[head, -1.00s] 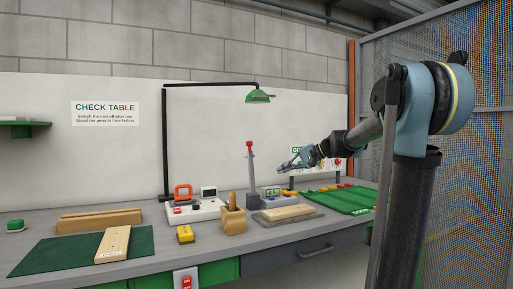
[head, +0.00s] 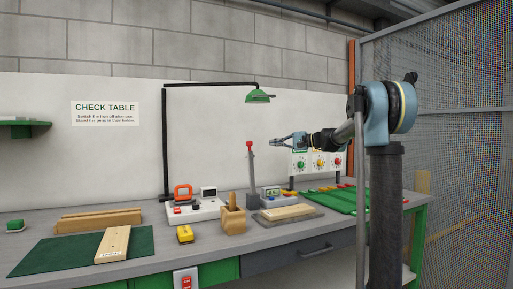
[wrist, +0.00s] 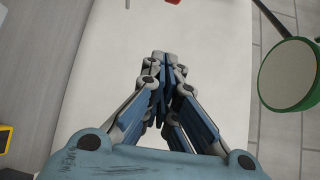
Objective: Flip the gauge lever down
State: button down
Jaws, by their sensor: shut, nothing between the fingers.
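The gauge lever (head: 251,165) is a grey bar with a red knob on top. It stands upright on the bench in the head view, beside a small gauge box with a display (head: 271,193). My gripper (head: 273,142) points left, with its tips at about the height of the knob and a little to its right in the picture. It looks apart from the lever. In the wrist view my gripper (wrist: 161,58) is shut with nothing between the fingers. A red bit (wrist: 172,2) shows at the top edge there; I cannot tell if it is the knob.
A green lamp (head: 257,97) hangs from a black frame above the lever. A panel of coloured dials (head: 319,162) stands behind my gripper.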

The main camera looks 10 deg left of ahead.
jog(key=s+a, duration=0.2)
jog(key=a, duration=0.7)
jog(key=shift+a+f, duration=0.15)
jog(key=shift+f, duration=0.1)
dwell(0.4)
